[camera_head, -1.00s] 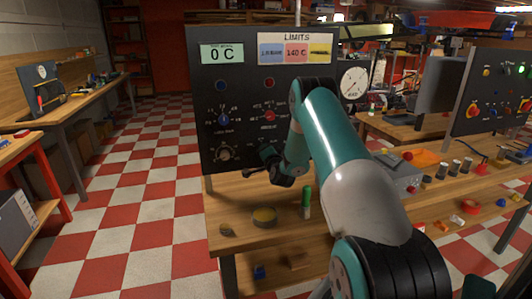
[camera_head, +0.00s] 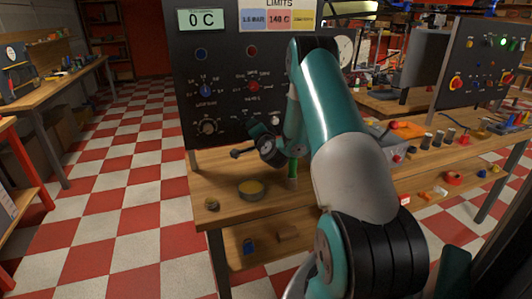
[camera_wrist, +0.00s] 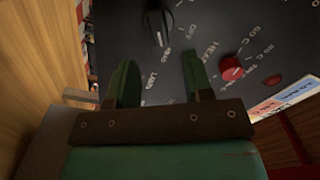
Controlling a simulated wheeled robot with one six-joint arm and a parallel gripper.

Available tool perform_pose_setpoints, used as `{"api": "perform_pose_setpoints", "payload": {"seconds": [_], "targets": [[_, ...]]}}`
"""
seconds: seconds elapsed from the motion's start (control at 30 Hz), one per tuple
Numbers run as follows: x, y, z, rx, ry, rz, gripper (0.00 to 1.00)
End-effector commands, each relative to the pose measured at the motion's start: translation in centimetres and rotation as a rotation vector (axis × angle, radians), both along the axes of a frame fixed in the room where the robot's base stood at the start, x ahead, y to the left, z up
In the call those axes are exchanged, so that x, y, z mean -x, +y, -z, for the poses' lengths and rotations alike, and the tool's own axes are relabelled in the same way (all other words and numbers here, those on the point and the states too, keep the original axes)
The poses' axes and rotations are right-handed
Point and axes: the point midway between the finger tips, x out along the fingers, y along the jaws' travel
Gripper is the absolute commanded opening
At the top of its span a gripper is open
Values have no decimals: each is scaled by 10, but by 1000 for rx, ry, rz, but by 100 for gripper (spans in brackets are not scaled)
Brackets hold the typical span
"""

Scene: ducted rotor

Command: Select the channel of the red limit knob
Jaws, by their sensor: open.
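A black panel (camera_head: 222,65) stands upright on a wooden bench. It carries a red knob (camera_head: 253,86) with a printed scale around it, and a blue knob (camera_head: 205,90) to its left. A larger black knob (camera_head: 208,127) sits below the blue one. In the wrist view the red knob (camera_wrist: 231,69) is right of my fingers and a dark knob (camera_wrist: 158,26) lies beyond them. My gripper (camera_wrist: 158,78) is open and empty, with a gap between its fingers.
A display reading 0 C (camera_head: 201,19) and coloured limit labels (camera_head: 279,20) are on the panel's upper part. My arm covers the panel's right side.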

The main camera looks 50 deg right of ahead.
Motion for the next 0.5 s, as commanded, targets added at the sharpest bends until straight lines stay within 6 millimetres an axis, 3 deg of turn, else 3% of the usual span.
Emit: {"api": "perform_pose_setpoints", "payload": {"seconds": [0.03, 0.5], "targets": [[8, 4, 9, -1, -2, 3, 47], [69, 41, 8, 1, -1, 3, 47]]}}
